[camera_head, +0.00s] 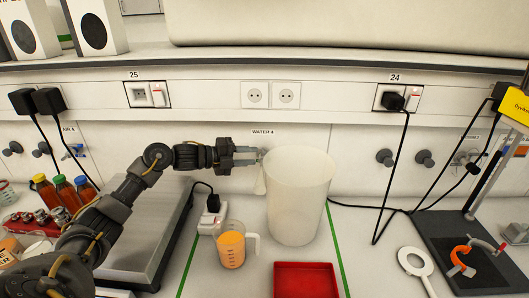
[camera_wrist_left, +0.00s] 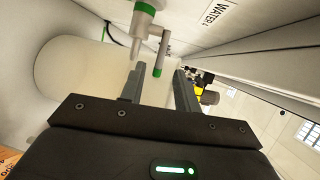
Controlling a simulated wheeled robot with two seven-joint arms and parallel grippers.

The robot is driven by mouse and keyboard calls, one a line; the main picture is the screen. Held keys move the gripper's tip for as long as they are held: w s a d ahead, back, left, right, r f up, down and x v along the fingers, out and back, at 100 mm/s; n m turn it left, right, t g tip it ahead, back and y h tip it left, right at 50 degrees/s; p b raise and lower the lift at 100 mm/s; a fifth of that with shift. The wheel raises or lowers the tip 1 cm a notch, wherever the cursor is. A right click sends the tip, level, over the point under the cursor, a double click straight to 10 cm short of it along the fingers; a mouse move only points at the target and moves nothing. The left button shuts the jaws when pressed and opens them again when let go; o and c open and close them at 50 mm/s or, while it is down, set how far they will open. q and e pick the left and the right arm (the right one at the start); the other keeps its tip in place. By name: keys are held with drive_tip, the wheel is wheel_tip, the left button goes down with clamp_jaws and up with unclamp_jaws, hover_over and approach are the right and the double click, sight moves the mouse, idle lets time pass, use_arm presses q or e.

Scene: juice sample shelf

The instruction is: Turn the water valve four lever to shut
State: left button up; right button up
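The water valve four, below the WATER 4 label (camera_head: 263,132), is mostly hidden in the head view by my gripper and a large pale container. In the left wrist view the grey valve (camera_wrist_left: 148,22) has a green ring and a short lever (camera_wrist_left: 162,50) with a green tip. My left gripper (camera_head: 254,154) reaches the valve from the left. Its fingers are apart, and in the left wrist view the lever's green end shows in the gap between them. I cannot tell whether either finger touches it. My right gripper is not in view.
The large pale container (camera_head: 298,200) stands close beside the valve. A measuring jug of orange liquid (camera_head: 231,247), a white power plug block (camera_head: 211,217) and a red tray (camera_head: 305,281) are below. A grey flat-topped device (camera_head: 150,235) lies under my left arm.

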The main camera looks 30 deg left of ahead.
sight(262, 164)
use_arm(q)
drive_tip(key=p+x, duration=0.1)
drive_tip(key=x, duration=0.3)
drive_tip(key=shift+w+d, duration=0.15)
drive_tip(key=shift+d, duration=0.1)
drive_tip(key=shift+w+d+f, duration=0.1)
clamp_jaws()
